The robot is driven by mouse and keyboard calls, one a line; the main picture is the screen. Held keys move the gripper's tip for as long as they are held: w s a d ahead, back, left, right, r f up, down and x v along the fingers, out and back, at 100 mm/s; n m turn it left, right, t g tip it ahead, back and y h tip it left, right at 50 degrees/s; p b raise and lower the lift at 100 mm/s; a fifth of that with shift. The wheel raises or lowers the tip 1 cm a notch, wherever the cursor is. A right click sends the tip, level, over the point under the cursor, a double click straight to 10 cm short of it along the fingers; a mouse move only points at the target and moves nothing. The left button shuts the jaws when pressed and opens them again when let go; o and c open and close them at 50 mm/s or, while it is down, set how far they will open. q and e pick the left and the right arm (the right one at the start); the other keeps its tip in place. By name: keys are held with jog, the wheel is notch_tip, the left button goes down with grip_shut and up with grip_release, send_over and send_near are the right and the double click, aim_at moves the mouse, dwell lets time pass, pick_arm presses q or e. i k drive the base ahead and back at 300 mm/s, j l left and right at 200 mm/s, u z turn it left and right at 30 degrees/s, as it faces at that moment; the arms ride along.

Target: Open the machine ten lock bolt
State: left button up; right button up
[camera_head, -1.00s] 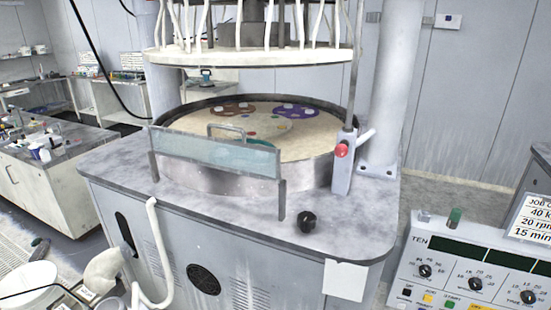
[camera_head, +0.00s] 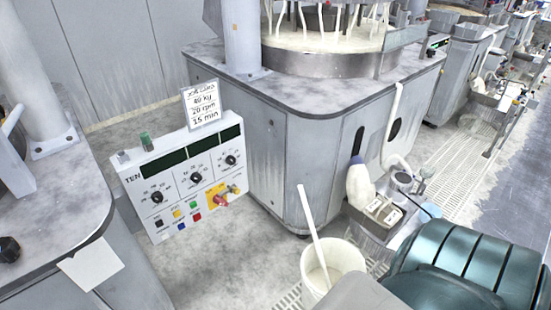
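The control panel marked TEN (camera_head: 186,215) stands left of centre, with dials, coloured buttons and dark displays. A red part on a yellow plate (camera_head: 220,197) sits at its lower right; I cannot tell whether it is a bolt. The machine (camera_head: 60,215) to the left of the panel shows only its right side. A grey bracket with a pale lever (camera_head: 10,150) is cut by the left edge on its top. The red knob seen on this bracket earlier is out of view. Neither of my grippers is in view.
A job card (camera_head: 201,105) stands above the panel. Another polishing machine (camera_head: 300,125) stands behind it. A white bucket (camera_head: 333,272) with a stick is on the floor at lower centre. Bare floor (camera_head: 225,265) lies between the machines.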

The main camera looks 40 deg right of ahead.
aim_at(236, 191)
jog(key=z, duration=1)
